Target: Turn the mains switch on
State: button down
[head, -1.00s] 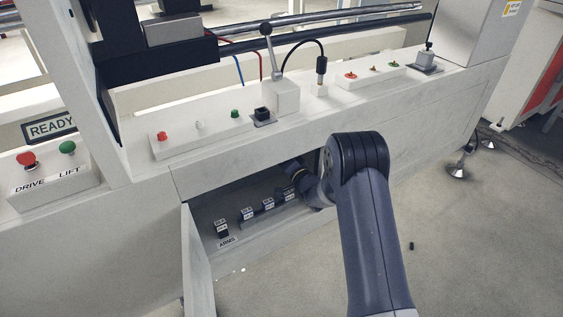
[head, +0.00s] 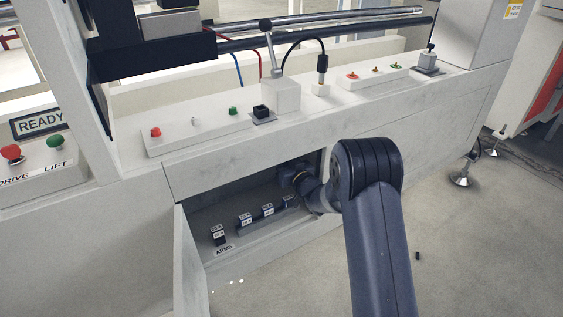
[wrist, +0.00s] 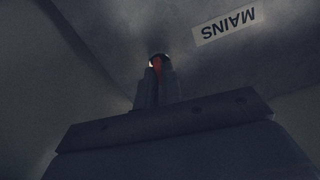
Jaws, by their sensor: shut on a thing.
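The mains switch (wrist: 157,66) shows in the wrist view as a narrow red part with a bright spot at its tip. My gripper (wrist: 158,77) is shut on it, one finger on each side. The MAINS label (wrist: 227,25) appears upside down on the dark panel, to the upper right of the switch. Most of the switch is hidden between the fingers, and its on or off position cannot be read. In the head view my wrist reaches into the right end of the open compartment (head: 225,262), and the switch is hidden there.
The compartment's door (head: 187,265) hangs open at the left. Above is a ledge with a button box (head: 215,129) and a lever (head: 273,50).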

jog(key=shift+n, duration=0.7)
jog(key=c, duration=1.6)
grip_release()
jog(key=shift+o, duration=0.2)
jog(key=p+v, duration=0.3)
jog(key=v, duration=0.7)
jog(key=shift+s+d, duration=0.25)
jog(key=shift+s, duration=0.05)
